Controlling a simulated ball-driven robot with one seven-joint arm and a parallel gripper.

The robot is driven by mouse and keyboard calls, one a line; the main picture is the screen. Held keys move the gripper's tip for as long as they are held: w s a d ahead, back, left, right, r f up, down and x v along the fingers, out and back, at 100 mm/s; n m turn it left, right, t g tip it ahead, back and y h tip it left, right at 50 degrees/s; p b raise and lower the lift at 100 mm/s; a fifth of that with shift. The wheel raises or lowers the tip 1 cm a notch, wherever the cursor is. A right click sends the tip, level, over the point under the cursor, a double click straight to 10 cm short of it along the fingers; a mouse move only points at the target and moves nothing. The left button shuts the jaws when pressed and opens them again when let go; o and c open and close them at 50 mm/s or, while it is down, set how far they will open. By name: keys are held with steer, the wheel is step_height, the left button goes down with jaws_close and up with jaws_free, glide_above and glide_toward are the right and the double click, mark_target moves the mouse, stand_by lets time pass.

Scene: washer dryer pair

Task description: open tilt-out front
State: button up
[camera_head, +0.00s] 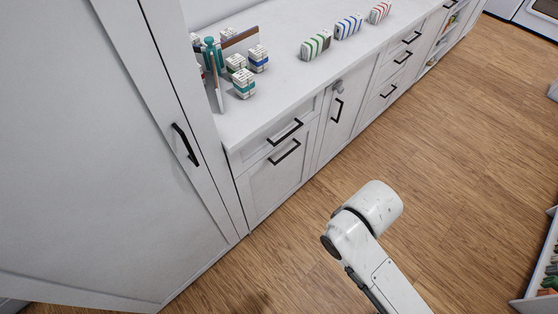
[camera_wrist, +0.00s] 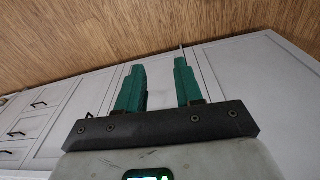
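White cabinet fronts with black bar handles run under a white counter in the head view. At the near end, a shallow upper front (camera_head: 272,140) with a black handle (camera_head: 285,132) sits above a taller front (camera_head: 275,180) with its own handle (camera_head: 284,152). Both look closed; I cannot tell which one tilts out. My gripper (camera_wrist: 159,64) shows in the wrist view with two green fingers apart and nothing between them. White cabinet fronts (camera_wrist: 235,75) lie beyond the fingers, not visibly touched. The gripper is not seen in the head view, where only my arm shows.
A tall white cabinet (camera_head: 90,130) with a black handle stands at the left. Small striped boxes (camera_head: 316,45) and other items stand on the counter (camera_head: 280,85). The wooden floor (camera_head: 450,130) before the cabinets is mostly clear. A crate (camera_head: 540,260) is at the right edge.

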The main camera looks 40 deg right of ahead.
step_height(320, 180, down, 10)
steer(key=b, duration=0.9)
steer(key=n+t+h+b, duration=0.5)
steer(key=n+t+h, duration=0.1)
steer(key=n+t, duration=0.95)
glide_toward(288, 153)
steer(key=shift+m, duration=0.45)
steer(key=shift+f+b+x, duration=0.15)
steer(key=shift+b+x, duration=2.3)
steer(key=shift+b, duration=0.8)
steer(key=shift+f+b+x, duration=0.15)
steer(key=shift+b+x, duration=2.35)
steer(key=shift+b, duration=0.75)
